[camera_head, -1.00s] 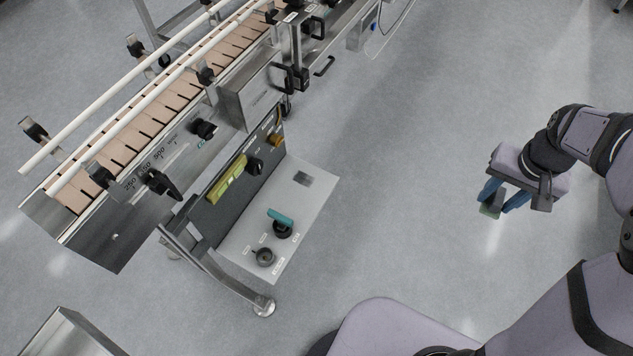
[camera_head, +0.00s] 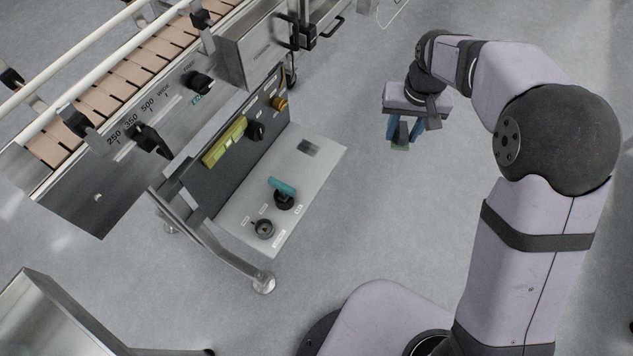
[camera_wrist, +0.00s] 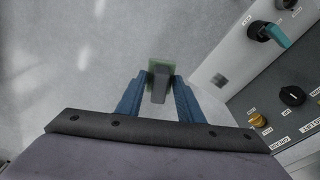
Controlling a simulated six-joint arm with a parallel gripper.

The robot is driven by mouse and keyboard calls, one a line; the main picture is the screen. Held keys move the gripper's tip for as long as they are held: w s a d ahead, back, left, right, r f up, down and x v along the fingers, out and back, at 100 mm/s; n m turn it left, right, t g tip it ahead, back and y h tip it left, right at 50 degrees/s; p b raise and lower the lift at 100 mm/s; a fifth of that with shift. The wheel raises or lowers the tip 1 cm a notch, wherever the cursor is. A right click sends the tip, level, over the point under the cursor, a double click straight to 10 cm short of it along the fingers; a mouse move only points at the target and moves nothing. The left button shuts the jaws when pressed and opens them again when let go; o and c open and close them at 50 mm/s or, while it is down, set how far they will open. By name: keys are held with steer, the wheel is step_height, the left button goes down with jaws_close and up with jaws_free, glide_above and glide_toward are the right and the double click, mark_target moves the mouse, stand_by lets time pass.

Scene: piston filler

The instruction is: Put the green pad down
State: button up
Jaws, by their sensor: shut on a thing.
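My gripper (camera_head: 402,137) is shut on the green pad (camera_head: 400,148), which hangs below the fingertips in the head view. In the wrist view the green pad (camera_wrist: 158,65) shows between the blue fingertips (camera_wrist: 159,82), with a grey block-like part on its near side. The gripper is in the air over the floor, to the right of the control shelf (camera_head: 325,160) and apart from it. A dark grey rectangular patch (camera_head: 308,147) lies on the shelf's upper right part; it also shows in the wrist view (camera_wrist: 219,80).
The conveyor (camera_head: 130,75) stands at upper left.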

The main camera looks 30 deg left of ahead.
steer(key=s+a+f+n+b, duration=0.1)
steer(key=s+a+f+b, duration=0.1)
steer(key=s+a+f, duration=0.35)
steer(key=s+a+f+n+b, duration=0.2)
steer(key=a, duration=0.7)
steer(key=s+a+f+n+b, duration=0.1)
steer(key=s+a+f+b, duration=0.2)
steer(key=a, duration=0.4)
steer(key=shift+f+b, duration=0.8)
steer(key=shift+f, duration=4.45)
steer(key=shift+f, duration=0.15)
steer(key=o, duration=0.9)
steer(key=shift+o, duration=0.2)
step_height(320, 180, up, 12)
steer(key=s+d+p, duration=0.1)
steer(key=p, duration=0.2)
steer(key=shift+s, duration=0.1)
